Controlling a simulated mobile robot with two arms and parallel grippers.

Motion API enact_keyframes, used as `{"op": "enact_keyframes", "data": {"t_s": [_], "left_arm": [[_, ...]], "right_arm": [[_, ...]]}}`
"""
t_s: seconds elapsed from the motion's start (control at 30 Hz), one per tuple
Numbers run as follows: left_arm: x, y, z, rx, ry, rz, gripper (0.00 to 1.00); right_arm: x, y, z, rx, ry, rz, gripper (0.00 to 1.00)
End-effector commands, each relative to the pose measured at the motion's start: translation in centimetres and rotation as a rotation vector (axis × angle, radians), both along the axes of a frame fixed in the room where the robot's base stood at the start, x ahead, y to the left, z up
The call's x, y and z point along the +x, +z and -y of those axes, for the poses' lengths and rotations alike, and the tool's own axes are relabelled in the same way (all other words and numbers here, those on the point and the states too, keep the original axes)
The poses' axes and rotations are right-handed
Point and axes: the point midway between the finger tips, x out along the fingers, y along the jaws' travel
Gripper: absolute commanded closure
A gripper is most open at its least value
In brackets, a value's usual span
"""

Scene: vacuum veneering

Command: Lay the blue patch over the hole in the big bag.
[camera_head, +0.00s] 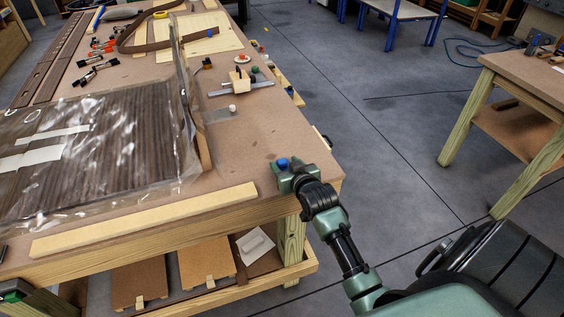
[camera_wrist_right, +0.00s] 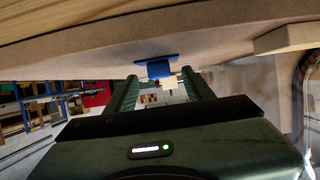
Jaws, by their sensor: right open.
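The big bag (camera_head: 110,140) is clear, shiny plastic over dark striped wood on the left of the bench. I cannot make out a hole in it. The blue patch (camera_head: 282,162) is at the bench's right side, partly hidden by my right gripper (camera_head: 284,172). In the right wrist view, where the bench top is uppermost, the blue patch (camera_wrist_right: 157,69) lies flat at the bench surface with a small pale piece by it. My right gripper (camera_wrist_right: 160,88) is open, its fingers on either side of the patch, apart from it.
A pale wooden strip (camera_head: 150,220) lies along the bench's front edge. A brown upright strip (camera_head: 190,95) stands at the bag's right edge. Clamps (camera_head: 97,68) and a metal square with a wooden block (camera_head: 240,82) lie farther back. Bare bench top surrounds the patch.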

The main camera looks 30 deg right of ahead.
Motion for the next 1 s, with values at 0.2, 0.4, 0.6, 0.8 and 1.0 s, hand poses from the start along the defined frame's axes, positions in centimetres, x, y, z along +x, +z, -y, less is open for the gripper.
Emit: {"op": "enact_keyframes", "data": {"t_s": [0.2,0.4,0.6,0.8,1.0], "left_arm": [[-0.07,0.22,0.05,-0.001,-0.001,-0.001,0.64],[-0.11,0.19,0.07,0.0,-0.002,-0.002,0.64],[-0.14,0.19,0.08,0.0,-0.002,-0.002,0.64],[-0.17,0.19,0.07,0.0,-0.002,-0.003,0.64],[-0.18,0.16,0.06,0.0,-0.001,-0.003,0.64]], "right_arm": [[1.44,-0.61,0.32,0.0,0.001,0.0,0.47],[1.43,-0.66,0.31,-0.001,0.001,0.0,0.47],[1.42,-0.65,0.3,-0.001,0.001,0.0,1.0],[1.4,-0.66,0.31,0.0,0.001,-0.001,1.0],[1.42,-0.45,0.31,-0.001,0.001,0.0,1.0]]}}
